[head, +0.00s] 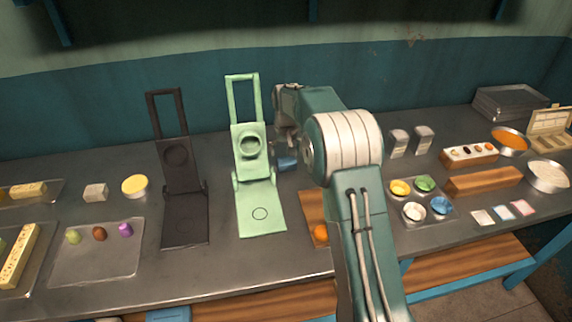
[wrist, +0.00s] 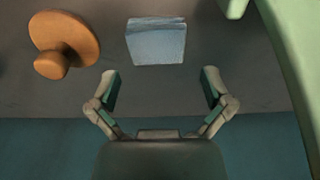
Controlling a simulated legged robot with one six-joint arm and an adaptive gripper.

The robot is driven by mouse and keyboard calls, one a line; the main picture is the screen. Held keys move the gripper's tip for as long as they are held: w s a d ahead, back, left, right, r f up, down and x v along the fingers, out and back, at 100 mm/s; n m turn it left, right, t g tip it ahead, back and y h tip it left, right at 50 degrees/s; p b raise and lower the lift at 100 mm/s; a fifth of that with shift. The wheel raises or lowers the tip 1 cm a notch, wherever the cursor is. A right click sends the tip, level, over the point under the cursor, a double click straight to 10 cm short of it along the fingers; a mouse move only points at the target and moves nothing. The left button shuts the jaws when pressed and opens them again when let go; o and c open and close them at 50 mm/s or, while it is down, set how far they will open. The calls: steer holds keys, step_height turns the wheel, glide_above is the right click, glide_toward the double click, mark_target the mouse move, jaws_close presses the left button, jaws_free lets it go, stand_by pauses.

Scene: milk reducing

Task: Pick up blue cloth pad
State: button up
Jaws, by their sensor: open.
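The blue cloth pad (wrist: 156,42) lies on the dark table in the wrist view, a pale blue square just beyond my fingertips. In the head view a small blue patch (head: 287,162) beside my arm looks like the same pad, partly hidden by the arm. My gripper (wrist: 160,86) is open and empty. Its two fingers are spread wider than the pad, one toward each side, and the pad lies ahead of the gap. In the head view the arm hides most of the gripper.
An orange-brown knobbed piece (wrist: 62,45) lies left of the pad in the wrist view. The green hinged stand (head: 258,208) is close on the right in the wrist view. A black stand (head: 184,218) stands farther left. A tray of colored bowls (head: 420,200) sits right of my arm.

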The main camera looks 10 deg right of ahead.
mark_target(286, 160)
steer(key=f, duration=0.5)
steer(key=shift+w+d+f, duration=0.1)
steer(key=shift+w+f, duration=0.05)
steer(key=shift+w, duration=0.15)
steer(key=c, duration=0.8)
steer(key=shift+r, duration=0.4)
steer(key=r, duration=0.3)
steer(key=shift+s+r, duration=0.15)
steer(key=shift+s, duration=0.15)
steer(key=s+r, duration=0.3)
steer(key=s, duration=0.1)
steer(key=s+a+r, duration=0.1)
steer(key=s+r, duration=0.2)
steer(key=s, duration=0.2)
steer(key=s+r, duration=0.3)
steer(key=s, duration=0.1)
steer(key=shift+s+a, duration=0.15)
steer(key=shift+a, duration=0.1)
